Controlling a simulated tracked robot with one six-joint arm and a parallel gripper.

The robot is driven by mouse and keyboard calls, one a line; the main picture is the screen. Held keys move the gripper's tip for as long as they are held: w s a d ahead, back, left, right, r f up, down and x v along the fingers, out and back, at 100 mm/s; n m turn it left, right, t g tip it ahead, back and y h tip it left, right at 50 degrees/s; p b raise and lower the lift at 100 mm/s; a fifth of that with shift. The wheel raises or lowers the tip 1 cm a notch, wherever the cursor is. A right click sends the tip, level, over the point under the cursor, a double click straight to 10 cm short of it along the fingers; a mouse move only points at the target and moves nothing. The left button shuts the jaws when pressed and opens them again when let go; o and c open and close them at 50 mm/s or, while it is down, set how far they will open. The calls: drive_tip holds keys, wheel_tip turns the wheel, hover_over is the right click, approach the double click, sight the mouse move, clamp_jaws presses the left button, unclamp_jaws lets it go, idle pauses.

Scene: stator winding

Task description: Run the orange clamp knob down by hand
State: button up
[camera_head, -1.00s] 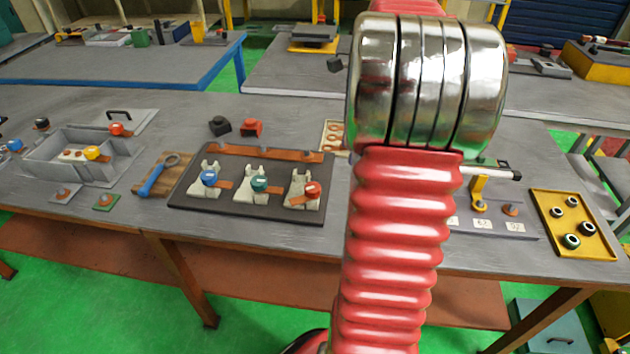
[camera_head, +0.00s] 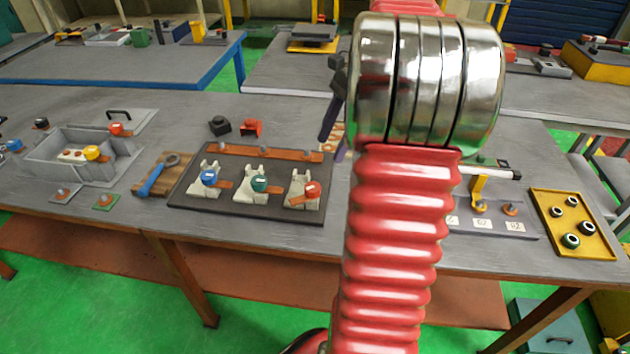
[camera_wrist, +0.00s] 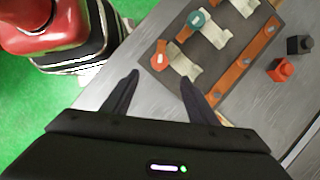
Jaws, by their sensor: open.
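My gripper (camera_wrist: 159,76) is open and empty in the wrist view, its two dark fingers apart above the bench edge. In the head view only a dark part of it (camera_head: 332,108) shows left of my arm's metal joint. An orange-red knob (camera_head: 116,129) sits on the grey open box (camera_head: 68,150) at the left of the bench. A smaller orange knob (camera_head: 480,206) shows at the foot of a yellow bracket on the right. I cannot tell which is the clamp knob. My gripper is apart from both, and neither shows clearly in the wrist view.
A dark board (camera_head: 275,208) holds cream pieces with blue, green and red tops; it is near the fingers in the wrist view (camera_wrist: 158,84). Black (camera_head: 219,125) and red (camera_head: 251,128) blocks stand behind it. A yellow tray (camera_head: 604,245) with rings is at right.

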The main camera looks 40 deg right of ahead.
sight(312, 187)
drive_tip(key=x, duration=1.2)
drive_tip(key=shift+f, duration=0.2)
drive_tip(key=shift+c, duration=0.4)
drive_tip(key=c, duration=1)
drive_tip(key=shift+m, duration=0.5)
drive_tip(key=o, duration=1.1)
drive_tip(key=shift+r, duration=0.1)
